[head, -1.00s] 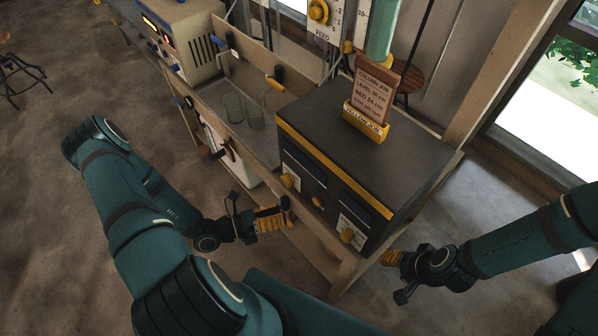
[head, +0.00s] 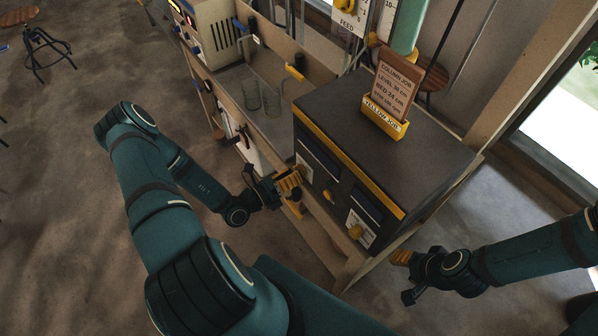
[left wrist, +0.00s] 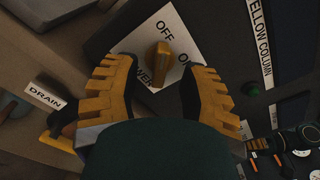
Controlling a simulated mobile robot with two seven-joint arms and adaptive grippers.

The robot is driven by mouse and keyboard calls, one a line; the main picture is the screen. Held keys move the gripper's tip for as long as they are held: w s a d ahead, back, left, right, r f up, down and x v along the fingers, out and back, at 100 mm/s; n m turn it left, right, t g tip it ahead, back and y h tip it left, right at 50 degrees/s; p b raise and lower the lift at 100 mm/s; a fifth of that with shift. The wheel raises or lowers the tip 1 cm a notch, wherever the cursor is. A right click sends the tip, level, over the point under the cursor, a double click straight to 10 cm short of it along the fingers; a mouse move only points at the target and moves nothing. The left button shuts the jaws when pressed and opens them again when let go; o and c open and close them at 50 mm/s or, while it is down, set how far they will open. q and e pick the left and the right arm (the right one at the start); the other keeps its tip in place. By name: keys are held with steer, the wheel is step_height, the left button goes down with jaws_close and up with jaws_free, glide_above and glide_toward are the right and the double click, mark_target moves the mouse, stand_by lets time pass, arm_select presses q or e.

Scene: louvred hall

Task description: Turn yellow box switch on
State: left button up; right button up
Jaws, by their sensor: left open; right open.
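The yellow box (head: 375,140) is a dark box with a yellow stripe along its front edge. Its switch is a yellow knob (left wrist: 156,65) on a white plate marked OFF, ON and a partly hidden POWER. The knob's upper end appears to point toward OFF. My left gripper (head: 289,184) is at the box's left front, open, with a finger on each side of the knob in the left wrist view. Contact cannot be told. In the head view the gripper largely hides this knob. My right gripper (head: 402,257) is open and empty, low and right of the box.
Another knob (head: 355,231) and a small middle knob (head: 328,196) are on the same front. A yellow holder (head: 384,118) with a brown card stands on top. Glass beakers (head: 271,101) stand left of the box. A DRAIN label (left wrist: 45,95) shows near the left finger.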

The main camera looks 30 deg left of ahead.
arm_select(q)
steer(key=shift+w+d, duration=0.1)
steer(key=shift+w, duration=0.15)
steer(key=shift+x, duration=0.75)
jaws_close()
